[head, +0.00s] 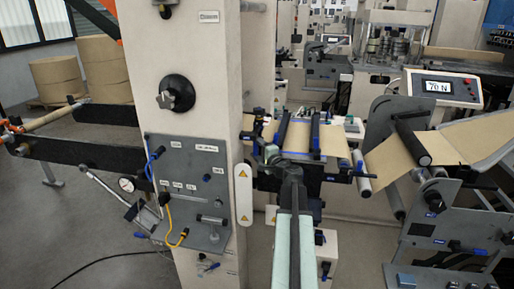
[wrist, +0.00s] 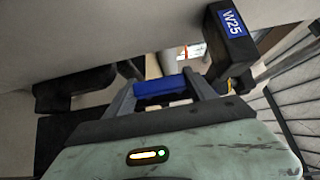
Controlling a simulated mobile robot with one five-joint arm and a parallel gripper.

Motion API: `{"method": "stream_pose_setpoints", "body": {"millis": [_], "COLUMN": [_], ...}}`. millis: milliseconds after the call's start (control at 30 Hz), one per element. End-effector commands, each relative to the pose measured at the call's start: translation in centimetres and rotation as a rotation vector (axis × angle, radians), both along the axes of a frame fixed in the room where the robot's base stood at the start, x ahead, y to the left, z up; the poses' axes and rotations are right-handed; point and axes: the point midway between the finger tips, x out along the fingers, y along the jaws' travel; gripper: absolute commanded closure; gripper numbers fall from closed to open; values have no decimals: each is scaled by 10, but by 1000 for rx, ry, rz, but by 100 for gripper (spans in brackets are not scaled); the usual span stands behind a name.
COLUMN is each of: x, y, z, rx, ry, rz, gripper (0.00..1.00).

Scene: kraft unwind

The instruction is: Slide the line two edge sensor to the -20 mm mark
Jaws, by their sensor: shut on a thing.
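My gripper (wrist: 160,86) is shut on a blue piece (wrist: 162,91), which lies between its two grey fingers in the wrist view. I cannot tell from the picture whether this piece belongs to the line two edge sensor. A dark block with a blue W25 label (wrist: 231,24) is just beyond it, up and to the right. In the head view my gripper (head: 272,156) reaches the left side of the web frame, beside the cream column. The held piece is hidden there by my arm. No scale or -20 mm mark is readable in either view.
Brown kraft web (head: 334,140) runs over the rollers just beyond my gripper. The cream column (head: 205,90) with its grey control panel (head: 190,185) stands close on the left. A display reading 70 N (head: 437,88) and a dark machine plate (head: 385,108) stand right.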

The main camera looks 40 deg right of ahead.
Motion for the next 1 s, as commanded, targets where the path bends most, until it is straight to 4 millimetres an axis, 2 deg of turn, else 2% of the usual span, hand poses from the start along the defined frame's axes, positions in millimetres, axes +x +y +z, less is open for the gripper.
{"method": "stream_pose_setpoints", "body": {"millis": [33,267,300,333,367,733,867,1000], "x": [-4,-3,-3,-3,-3,-8,-24,-51], "y": [6,4,4,4,4,4,9,16], "z": [-1,-1,-1,-1,-1,-1,-1,-1], "rx": [-1,-2,-2,-2,-2,-1,-1,-1], "ry": [2,1,1,1,1,1,1,1], "rz": [1,0,0,0,-1,-2,-2,-3], "gripper": [100,100,25,17,15,15,15,15]}}
